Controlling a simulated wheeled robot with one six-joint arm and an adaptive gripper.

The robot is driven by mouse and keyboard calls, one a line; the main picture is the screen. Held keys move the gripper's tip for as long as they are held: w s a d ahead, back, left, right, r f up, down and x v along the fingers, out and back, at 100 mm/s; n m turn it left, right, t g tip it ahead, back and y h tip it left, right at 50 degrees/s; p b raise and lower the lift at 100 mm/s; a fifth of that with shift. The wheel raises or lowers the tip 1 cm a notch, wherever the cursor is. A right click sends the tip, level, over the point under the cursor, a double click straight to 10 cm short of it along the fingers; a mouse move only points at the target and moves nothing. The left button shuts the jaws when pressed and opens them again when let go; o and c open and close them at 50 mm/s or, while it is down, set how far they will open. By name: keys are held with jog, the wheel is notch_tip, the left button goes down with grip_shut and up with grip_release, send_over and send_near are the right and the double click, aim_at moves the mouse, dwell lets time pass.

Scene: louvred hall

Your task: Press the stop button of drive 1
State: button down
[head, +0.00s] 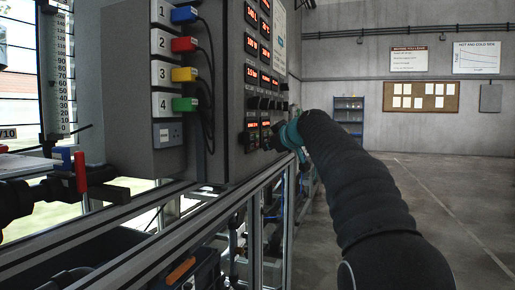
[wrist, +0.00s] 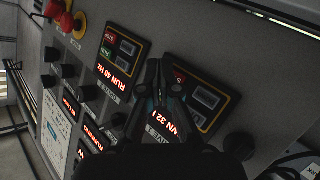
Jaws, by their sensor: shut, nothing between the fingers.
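Two drive units sit side by side on the grey control panel (head: 225,90). In the wrist view one drive unit (wrist: 121,62) shows RUN 40 Hz, with a red button (wrist: 110,37) and a green button (wrist: 106,52). The other drive unit (wrist: 206,98) shows a reading near 32, partly covered by my fingers. A red button (wrist: 180,77) shows beside the fingertips; its green button is hidden.
A red emergency stop knob (wrist: 64,20) and several black knobs (wrist: 67,71) stick out of the panel. Coloured plugs with cables (head: 184,45) hang on the panel's side. A metal frame (head: 150,215) runs below. The floor (head: 440,200) at right is clear.

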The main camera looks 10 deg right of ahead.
jog(key=shift+d, duration=0.1)
jog(key=shift+s+d+b, duration=0.4)
jog(key=shift+s+d, duration=0.05)
jog(key=shift+d, duration=0.25)
jog(key=shift+s+d+b, duration=0.35)
jog(key=shift+s+d, duration=0.05)
jog(key=shift+d, duration=0.35)
jog(key=shift+s+d+b, duration=0.4)
jog(key=shift+s+d, duration=0.05)
jog(key=shift+d, duration=0.25)
